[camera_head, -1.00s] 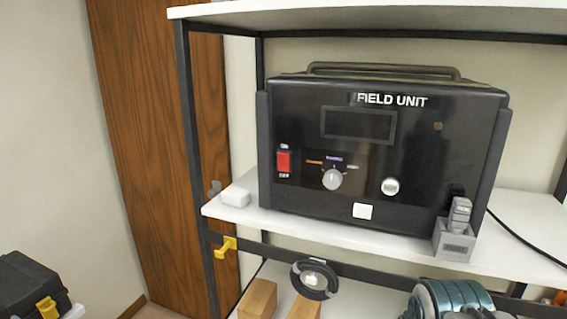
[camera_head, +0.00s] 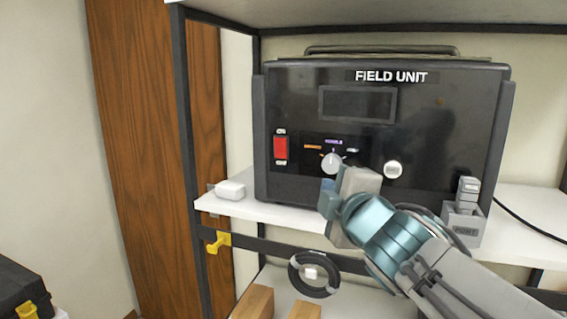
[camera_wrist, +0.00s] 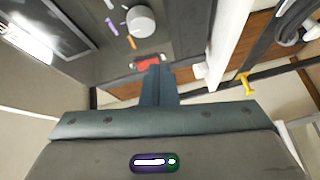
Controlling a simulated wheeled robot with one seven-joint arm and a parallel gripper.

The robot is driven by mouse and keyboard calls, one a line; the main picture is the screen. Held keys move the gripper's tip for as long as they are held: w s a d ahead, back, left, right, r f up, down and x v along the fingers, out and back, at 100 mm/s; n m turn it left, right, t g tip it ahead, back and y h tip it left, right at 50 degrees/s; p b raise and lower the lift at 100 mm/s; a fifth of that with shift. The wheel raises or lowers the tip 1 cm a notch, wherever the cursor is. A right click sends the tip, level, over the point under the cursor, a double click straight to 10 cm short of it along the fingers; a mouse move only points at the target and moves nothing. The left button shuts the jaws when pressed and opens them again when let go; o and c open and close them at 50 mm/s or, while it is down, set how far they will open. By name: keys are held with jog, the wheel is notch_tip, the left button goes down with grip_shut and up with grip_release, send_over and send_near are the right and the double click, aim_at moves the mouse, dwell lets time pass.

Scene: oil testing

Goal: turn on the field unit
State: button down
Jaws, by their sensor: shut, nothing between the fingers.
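The field unit (camera_head: 420,125) is a black box on the white shelf, with a dark blank display (camera_head: 357,104). Its red power switch (camera_head: 281,148) is at the left of the front panel, with small labels above and below it. A white dial (camera_head: 331,163) sits right of the switch. My gripper (camera_head: 328,193) is shut and empty, in front of the panel's lower middle, right of and below the switch. In the wrist view the shut fingers (camera_wrist: 158,75) point toward the red switch (camera_wrist: 148,60), whose near part they cover. I cannot tell whether they touch it.
A white round button (camera_head: 393,170) is on the panel to the right. A grey holder (camera_head: 462,222) stands at the shelf's right. A small white block (camera_head: 230,190) lies at its left end. Yellow hook (camera_head: 218,241), black ring (camera_head: 314,275) and wooden blocks (camera_head: 256,302) are below.

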jog(key=s+a+r+n+y+b, duration=0.1)
jog(key=a+r+n+y, duration=0.2)
jog(key=a+n+y, duration=0.1)
jog(key=shift+s+a+n, duration=0.25)
jog(key=shift+a+n, duration=0.45)
jog(key=shift+n, duration=0.2)
jog(key=shift+w, duration=0.1)
jog(key=p, duration=0.1)
send_near(275, 141)
jog(key=x, duration=0.3)
jog(key=a+x, duration=0.1)
jog(key=shift+a, duration=0.15)
jog(key=shift+w+d, duration=0.25)
jog(key=shift+w, duration=0.5)
jog(key=shift+p, duration=0.3)
